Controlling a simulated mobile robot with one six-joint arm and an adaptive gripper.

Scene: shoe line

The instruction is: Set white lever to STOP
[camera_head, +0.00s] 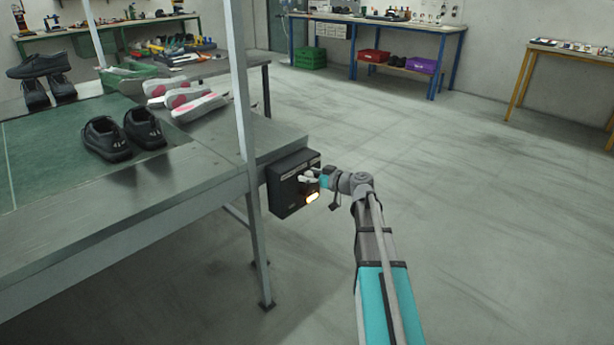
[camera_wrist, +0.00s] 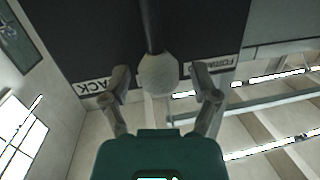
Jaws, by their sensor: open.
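A black control box (camera_head: 285,190) hangs at the end of the bench, with a lit orange lamp low on its face. The lever's white knob (camera_head: 307,177) shows small at the box's face. In the wrist view the round white knob (camera_wrist: 158,75) sits on a dark shaft (camera_wrist: 152,25). My gripper (camera_head: 317,178) is at the box, with its open fingers on either side of the knob; contact is not clear. The upside-down labels BACK (camera_wrist: 95,87) and FORWARD (camera_wrist: 212,66) lie left and right of the knob, partly hidden. No STOP label is readable.
The metal bench (camera_head: 120,205) carries black shoes (camera_head: 105,140) and pink-white soles (camera_head: 190,100). A grey upright post (camera_head: 240,90) stands just left of the box. The floor (camera_head: 480,210) to the right is clear. Workbenches stand along the walls.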

